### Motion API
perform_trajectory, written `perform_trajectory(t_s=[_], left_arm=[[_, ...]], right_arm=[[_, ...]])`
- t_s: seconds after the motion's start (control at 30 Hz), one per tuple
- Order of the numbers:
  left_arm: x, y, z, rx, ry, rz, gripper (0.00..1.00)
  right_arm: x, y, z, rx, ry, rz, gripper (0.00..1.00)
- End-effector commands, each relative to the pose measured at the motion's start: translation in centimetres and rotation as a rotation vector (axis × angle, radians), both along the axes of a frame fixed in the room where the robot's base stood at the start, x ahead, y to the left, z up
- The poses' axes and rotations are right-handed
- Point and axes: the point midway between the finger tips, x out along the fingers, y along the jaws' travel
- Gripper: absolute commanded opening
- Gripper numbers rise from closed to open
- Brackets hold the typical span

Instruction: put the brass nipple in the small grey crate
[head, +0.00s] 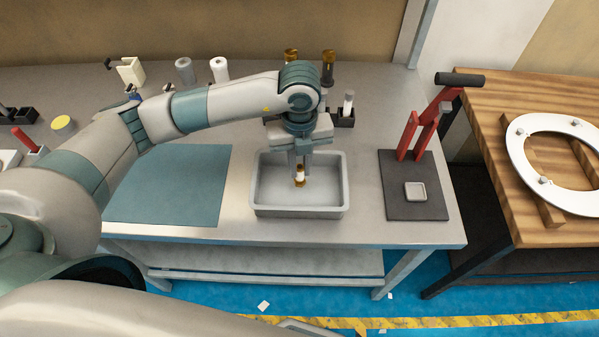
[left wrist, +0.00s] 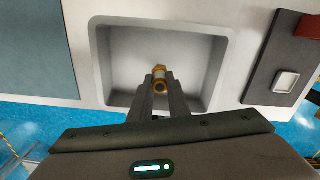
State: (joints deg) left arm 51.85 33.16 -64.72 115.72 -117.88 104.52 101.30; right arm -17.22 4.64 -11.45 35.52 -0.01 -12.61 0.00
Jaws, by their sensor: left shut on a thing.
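The small grey crate (head: 300,212) is a shallow open tray on the grey bench, and it also shows in the left wrist view (left wrist: 160,26). My left gripper (head: 300,168) points down over the crate, shut on the brass nipple (head: 300,182). The nipple is upright, brass at its ends with a pale band around the middle. In the left wrist view the nipple (left wrist: 159,76) shows between the fingertips, against the crate's bare interior. I cannot tell whether it touches the crate floor. My right gripper is not in view.
A blue-green mat (head: 175,190) lies left of the crate. Several fittings and holders line the back. A wooden table (head: 535,90) bears a white toilet seat (head: 520,155).

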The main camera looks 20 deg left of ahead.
Motion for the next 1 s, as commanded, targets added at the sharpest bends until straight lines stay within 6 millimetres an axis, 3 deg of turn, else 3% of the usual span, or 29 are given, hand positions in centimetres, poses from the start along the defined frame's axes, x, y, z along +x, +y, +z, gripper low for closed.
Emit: perform_trajectory(t_s=[0.3,0.73,0.77,0.83,1.0], left_arm=[[-0.1,0.1,-3.2,0.003,0.001,0.000,0.00],[0.0,0.0,-4.0,0.001,0.000,-0.001,0.00],[0.0,0.0,-3.9,0.001,0.000,-0.001,0.18],[0.0,0.0,-3.8,0.001,0.000,-0.001,0.34],[0.0,0.0,-3.8,0.001,0.000,-0.001,0.34]], right_arm=[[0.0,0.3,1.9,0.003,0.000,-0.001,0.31],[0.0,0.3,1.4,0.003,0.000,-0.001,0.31],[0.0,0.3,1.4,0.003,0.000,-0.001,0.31],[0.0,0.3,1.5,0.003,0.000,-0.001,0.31],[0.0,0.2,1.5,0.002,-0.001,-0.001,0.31]])
